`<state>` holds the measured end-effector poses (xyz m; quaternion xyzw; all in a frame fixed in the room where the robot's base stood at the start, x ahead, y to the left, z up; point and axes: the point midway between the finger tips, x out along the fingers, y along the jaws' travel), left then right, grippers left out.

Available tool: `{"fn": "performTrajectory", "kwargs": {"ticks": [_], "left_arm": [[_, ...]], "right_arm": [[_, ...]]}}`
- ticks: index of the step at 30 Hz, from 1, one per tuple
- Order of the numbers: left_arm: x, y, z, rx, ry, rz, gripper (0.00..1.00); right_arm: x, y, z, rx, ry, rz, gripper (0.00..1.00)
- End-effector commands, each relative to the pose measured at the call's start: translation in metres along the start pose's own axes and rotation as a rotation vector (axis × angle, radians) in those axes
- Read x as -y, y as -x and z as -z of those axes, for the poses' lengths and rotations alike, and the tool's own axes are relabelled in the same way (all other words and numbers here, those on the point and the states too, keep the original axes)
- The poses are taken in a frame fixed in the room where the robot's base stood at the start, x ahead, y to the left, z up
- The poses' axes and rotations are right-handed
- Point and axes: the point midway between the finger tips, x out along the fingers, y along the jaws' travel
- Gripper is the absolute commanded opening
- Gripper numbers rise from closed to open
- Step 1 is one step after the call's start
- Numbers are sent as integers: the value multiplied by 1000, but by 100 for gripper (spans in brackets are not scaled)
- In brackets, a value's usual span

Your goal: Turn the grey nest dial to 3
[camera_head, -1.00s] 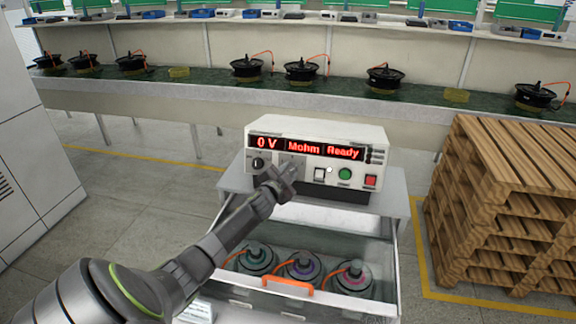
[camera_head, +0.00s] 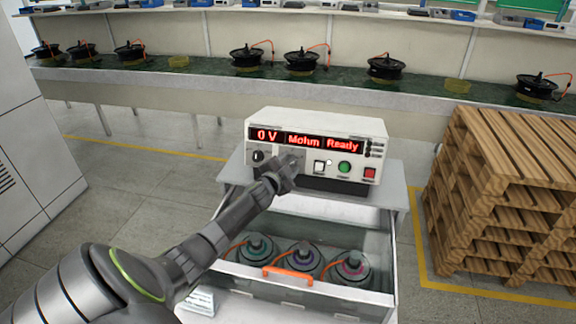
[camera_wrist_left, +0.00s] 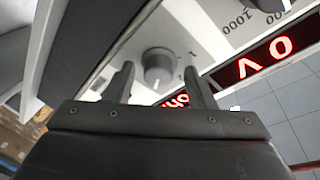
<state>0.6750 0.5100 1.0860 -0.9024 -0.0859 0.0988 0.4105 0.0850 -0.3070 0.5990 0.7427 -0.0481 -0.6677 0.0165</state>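The tester (camera_head: 320,122) is a white box with red displays reading 0 V, Mohm and Ready. In the left wrist view, a round grey dial (camera_wrist_left: 158,64) is on its panel, with a mark like "1" beside it; its setting is unclear to me. My left gripper (camera_wrist_left: 160,75) is open, with one finger on each side of this dial. I cannot tell whether they touch it. In the head view my left gripper (camera_head: 286,165) covers this part of the panel and hides the dial. My right gripper is in neither view.
A black knob (camera_head: 258,156) is left of my gripper; white, green and red buttons (camera_head: 344,167) are right. An open drawer below, with an orange handle (camera_head: 288,275), holds three motors (camera_head: 305,258). Wooden pallets (camera_head: 505,190) stand right. A bench (camera_head: 190,85) with motors runs behind.

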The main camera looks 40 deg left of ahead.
Motion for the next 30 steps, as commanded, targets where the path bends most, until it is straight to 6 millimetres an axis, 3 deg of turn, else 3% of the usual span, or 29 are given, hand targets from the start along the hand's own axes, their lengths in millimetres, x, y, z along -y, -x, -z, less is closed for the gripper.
{"fn": "performTrajectory", "kwargs": {"ticks": [13,30], "left_arm": [[-2,9,-2,3,1,-1,50],[-3,82,-3,2,0,-2,50]], "right_arm": [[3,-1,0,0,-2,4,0],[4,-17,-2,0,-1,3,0]]}}
